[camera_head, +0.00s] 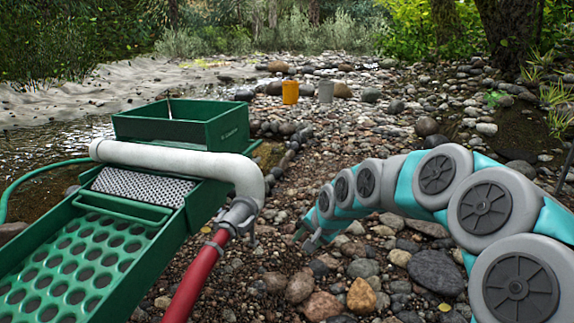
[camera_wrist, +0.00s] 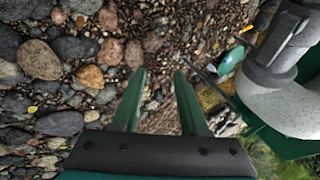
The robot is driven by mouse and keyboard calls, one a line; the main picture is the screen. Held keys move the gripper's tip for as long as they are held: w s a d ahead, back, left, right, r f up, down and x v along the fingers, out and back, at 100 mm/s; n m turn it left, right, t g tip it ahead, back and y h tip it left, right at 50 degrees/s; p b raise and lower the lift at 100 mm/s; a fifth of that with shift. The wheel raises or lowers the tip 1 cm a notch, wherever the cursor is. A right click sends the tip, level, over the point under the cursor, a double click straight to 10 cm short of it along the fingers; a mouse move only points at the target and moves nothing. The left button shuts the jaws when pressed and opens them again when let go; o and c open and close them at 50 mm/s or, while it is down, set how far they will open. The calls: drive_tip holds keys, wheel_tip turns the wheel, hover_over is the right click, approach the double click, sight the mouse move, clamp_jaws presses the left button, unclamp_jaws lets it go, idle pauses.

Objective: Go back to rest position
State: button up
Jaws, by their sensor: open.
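My gripper (camera_head: 310,238) is at the end of my arm, which reaches in from the right in the head view. It hangs low over the stones, to the right of the highbanker's pipe. In the wrist view its two green fingers (camera_wrist: 159,73) stand apart with nothing between them, only blurred gravel behind. The green highbanker (camera_head: 222,127) fills the left of the head view, with a perforated tray and a hopper box. Its pale grey pipe (camera_head: 180,160) bends down to a red hose (camera_head: 197,281). The pipe also shows at the right in the wrist view (camera_wrist: 290,105).
An orange bucket (camera_head: 290,92) and a grey bucket (camera_head: 326,91) stand farther back on the stones. Uneven rocks cover the ground around my gripper. A teal object (camera_wrist: 231,60) lies near the pipe in the wrist view. Water and a sandy bank are at the left.

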drive_tip(key=s+d+r+n+g+h+p, duration=0.1)
drive_tip(key=s+d+n+g, duration=0.1)
drive_tip(key=s, duration=1.2)
drive_tip(key=s+d+r+n+g+h+p, duration=0.1)
drive_tip(key=s+d+n+g+p, duration=0.1)
drive_tip(key=s, duration=1.3)
drive_tip(key=s+d+r+n+g+h+p, duration=0.1)
drive_tip(key=s+d, duration=0.4)
drive_tip(key=s, duration=0.9)
drive_tip(key=shift+s+r+n+g+h+p, duration=0.15)
drive_tip(key=shift+r+n+g+h+p, duration=0.25)
drive_tip(key=shift+n+g, duration=0.7)
drive_tip(key=shift+a, duration=0.1)
